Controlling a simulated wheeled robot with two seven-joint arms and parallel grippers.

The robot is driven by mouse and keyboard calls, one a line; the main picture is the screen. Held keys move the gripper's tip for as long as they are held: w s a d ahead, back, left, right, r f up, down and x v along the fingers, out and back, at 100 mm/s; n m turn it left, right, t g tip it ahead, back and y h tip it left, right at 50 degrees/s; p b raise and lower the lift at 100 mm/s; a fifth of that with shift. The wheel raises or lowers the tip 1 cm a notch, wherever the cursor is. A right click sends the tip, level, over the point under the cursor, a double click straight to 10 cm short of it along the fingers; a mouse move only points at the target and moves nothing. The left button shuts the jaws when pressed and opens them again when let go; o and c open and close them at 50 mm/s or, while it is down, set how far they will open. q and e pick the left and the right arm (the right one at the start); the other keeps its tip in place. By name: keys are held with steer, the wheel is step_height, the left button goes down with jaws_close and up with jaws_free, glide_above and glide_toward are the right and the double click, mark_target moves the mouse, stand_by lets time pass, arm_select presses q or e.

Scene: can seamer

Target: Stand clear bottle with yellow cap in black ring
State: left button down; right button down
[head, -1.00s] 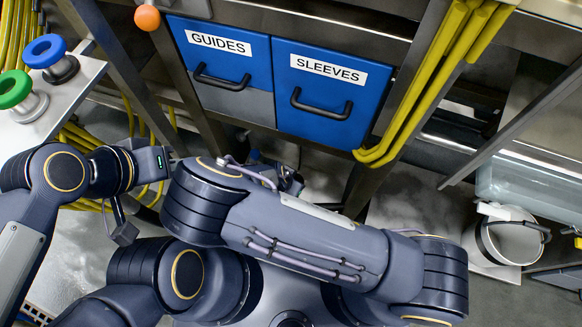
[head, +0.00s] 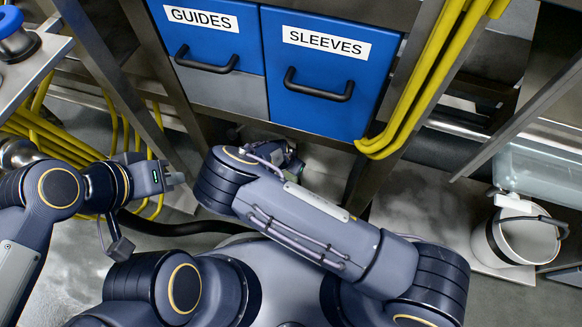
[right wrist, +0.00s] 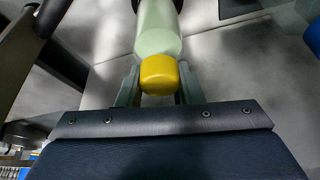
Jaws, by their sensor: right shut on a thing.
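In the right wrist view, a pale, greenish see-through bottle (right wrist: 158,30) with a yellow cap (right wrist: 160,75) lies between the fingers of my right gripper (right wrist: 159,88). The gripper is shut on it near the cap end, and the bottle's body points away from the wrist. A dark edge shows by the bottle's far end; I cannot tell what it is. In the head view, the right gripper is mostly hidden behind my forearm. My left gripper (head: 176,180) is at the left, apart from the bottle; its finger gap does not show clearly. I cannot make out the black ring.
Blue drawers marked GUIDES (head: 214,55) and SLEEVES (head: 325,80) sit under the bench ahead. Yellow pipes (head: 425,85) run down beside them. A white bucket (head: 515,240) stands at the right. A metal table edge (head: 35,70) is at upper left.

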steer(key=shift+f, duration=0.25)
steer(key=c, duration=1)
jaws_free()
steer(key=shift+r+p, duration=0.2)
steer(key=shift+p, duration=0.1)
steer(key=p+v, duration=0.5)
steer(key=v, duration=0.6)
steer(key=shift+s+a+r, duration=0.2)
steer(key=shift+r, duration=0.15)
